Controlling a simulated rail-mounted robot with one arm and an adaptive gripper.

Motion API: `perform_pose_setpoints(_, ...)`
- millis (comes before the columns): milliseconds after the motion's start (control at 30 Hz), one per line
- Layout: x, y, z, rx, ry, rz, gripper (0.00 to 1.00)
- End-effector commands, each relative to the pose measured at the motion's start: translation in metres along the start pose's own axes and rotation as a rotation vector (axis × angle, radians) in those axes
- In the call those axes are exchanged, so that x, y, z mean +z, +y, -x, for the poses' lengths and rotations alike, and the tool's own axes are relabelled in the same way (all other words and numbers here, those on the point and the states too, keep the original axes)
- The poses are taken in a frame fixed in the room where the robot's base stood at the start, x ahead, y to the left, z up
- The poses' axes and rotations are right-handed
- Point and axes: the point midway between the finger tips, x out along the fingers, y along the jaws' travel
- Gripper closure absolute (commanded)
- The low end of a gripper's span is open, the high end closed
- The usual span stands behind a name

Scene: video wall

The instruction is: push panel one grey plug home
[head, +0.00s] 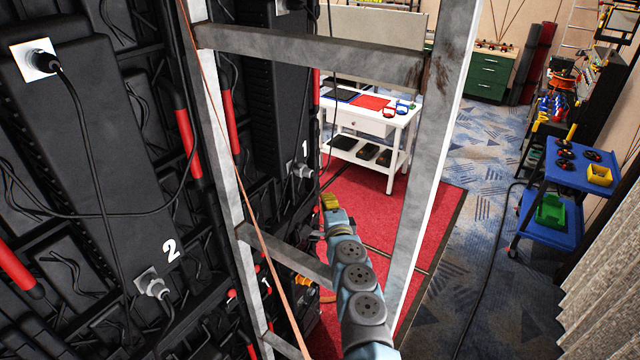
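Panel one (272,110) is the black cabinet marked with a white "1", beyond the metal frame. Its grey plug (301,170) is small in the head view, low on the panel below the number, at a grey socket. I cannot tell how far in it sits. My blue-grey arm reaches up from the bottom, and my gripper (328,215) is at its far end, below and right of the plug and apart from it in the picture. Its fingers are too small and partly hidden, so I cannot tell whether they are open or shut.
Panel two (85,170) at the left has its own grey plug (155,288) and a black plug (45,62). A metal frame (425,150) stands around my arm. Cables hang on the wall. A white table (370,118) and blue cart (565,190) stand beyond.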

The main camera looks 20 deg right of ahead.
Motion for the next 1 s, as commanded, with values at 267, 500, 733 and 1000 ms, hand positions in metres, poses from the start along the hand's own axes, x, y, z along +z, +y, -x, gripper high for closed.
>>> perform_pose_setpoints(267,0.002,-0.002,-0.012,-0.005,-0.003,0.003,1.00)
perform_pose_setpoints(500,0.002,0.000,-0.023,0.000,-0.003,0.002,1.00)
perform_pose_setpoints(733,0.002,-0.001,-0.034,-0.002,-0.002,0.001,1.00)
perform_pose_setpoints(1000,0.002,0.000,-0.048,-0.001,-0.003,0.002,1.00)
